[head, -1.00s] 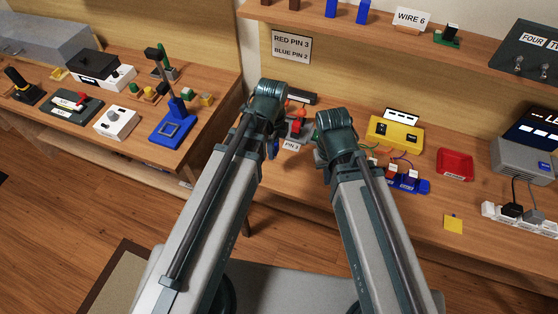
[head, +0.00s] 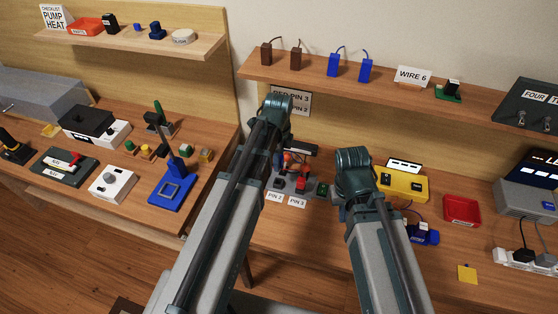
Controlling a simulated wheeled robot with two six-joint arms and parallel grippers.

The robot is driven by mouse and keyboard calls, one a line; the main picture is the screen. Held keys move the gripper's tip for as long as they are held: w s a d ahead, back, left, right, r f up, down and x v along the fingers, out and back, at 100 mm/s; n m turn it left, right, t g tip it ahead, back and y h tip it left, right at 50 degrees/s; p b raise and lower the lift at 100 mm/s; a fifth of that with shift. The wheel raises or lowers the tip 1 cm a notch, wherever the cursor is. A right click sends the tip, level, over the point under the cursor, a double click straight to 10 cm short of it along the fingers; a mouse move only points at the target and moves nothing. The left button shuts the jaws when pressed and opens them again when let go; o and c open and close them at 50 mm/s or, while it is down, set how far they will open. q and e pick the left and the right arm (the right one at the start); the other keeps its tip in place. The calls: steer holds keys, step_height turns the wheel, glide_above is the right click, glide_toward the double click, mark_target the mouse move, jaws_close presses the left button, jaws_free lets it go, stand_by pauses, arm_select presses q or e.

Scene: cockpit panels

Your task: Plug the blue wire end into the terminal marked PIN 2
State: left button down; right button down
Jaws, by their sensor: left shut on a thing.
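The PIN 2 label (head: 275,197) and the PIN 3 label (head: 297,202) stand side by side at the front of dark terminal blocks on the bench. A red wire end (head: 302,183) is at the PIN 3 block. The PIN 2 block (head: 279,184) is beside it on the left. My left gripper (head: 279,158) is above and behind the PIN 2 block, shut on a small blue piece, apparently the blue wire end (head: 278,161); its fingers are mostly hidden by my own wrist. My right gripper (head: 352,168) is right of the terminals; its fingers are hidden.
A wall sign (head: 302,100), partly covered by my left arm, pairs red with PIN 3 and blue with PIN 2. A yellow box (head: 403,185), a blue connector block (head: 423,236) and a red tray (head: 462,210) stand to the right. A shelf (head: 380,85) runs above.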

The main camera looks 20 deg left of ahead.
arm_select(q)
steer(key=shift+f, duration=0.15)
arm_select(e)
steer(key=shift+f, duration=0.1)
